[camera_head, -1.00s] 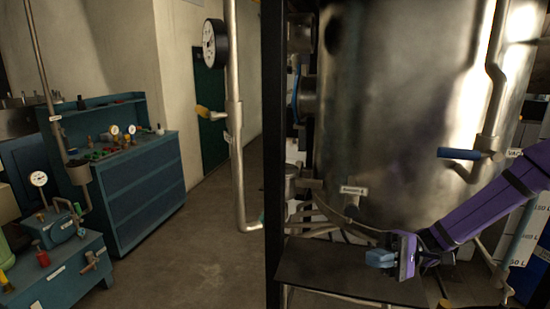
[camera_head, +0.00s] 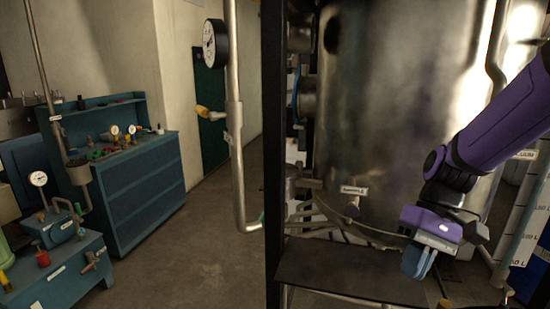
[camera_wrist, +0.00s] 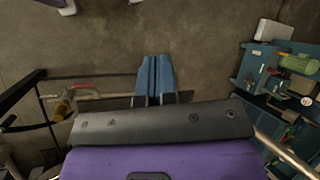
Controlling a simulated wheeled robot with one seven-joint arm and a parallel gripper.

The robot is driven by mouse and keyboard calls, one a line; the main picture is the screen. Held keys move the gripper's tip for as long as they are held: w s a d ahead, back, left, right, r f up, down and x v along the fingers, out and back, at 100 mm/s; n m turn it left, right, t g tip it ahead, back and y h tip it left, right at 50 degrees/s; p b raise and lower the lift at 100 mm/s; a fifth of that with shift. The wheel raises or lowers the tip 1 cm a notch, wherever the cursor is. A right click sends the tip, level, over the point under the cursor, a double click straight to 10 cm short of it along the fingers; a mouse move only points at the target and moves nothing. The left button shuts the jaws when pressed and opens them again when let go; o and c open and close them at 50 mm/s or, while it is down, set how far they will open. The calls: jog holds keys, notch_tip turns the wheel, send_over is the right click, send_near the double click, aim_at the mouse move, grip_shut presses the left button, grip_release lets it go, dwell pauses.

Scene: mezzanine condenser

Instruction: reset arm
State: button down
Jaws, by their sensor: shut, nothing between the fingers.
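My purple arm enters the head view from the right, in front of the large steel tank (camera_head: 375,120). My gripper (camera_head: 414,275) hangs at its end with blue fingers pointing down, above the right part of a dark flat shelf (camera_head: 335,272). In the wrist view, my gripper (camera_wrist: 155,62) shows two blue fingers side by side, closed together with nothing between them. Concrete floor lies beyond the fingertips.
A dark upright post (camera_head: 274,150) stands left of the tank. A pipe with a gauge (camera_head: 214,43) runs beside it. A blue drawer cabinet (camera_head: 140,195) and a blue pump bench (camera_head: 60,270) stand left. Floor (camera_head: 205,260) between is clear.

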jog(key=s+d+r+t+h, duration=0.2)
jog(key=s+d+r+t, duration=0.1)
jog(key=r, duration=0.4)
jog(key=s+d+r+m+t+h, duration=0.1)
jog(key=s+d+r+t+h, duration=0.1)
jog(key=s+r+t, duration=0.3)
jog(key=shift+s+d+r+t+h, duration=0.2)
jog(key=shift+d+r+t+h, duration=0.35)
jog(key=shift+r+t, duration=0.55)
jog(key=shift+d, duration=0.1)
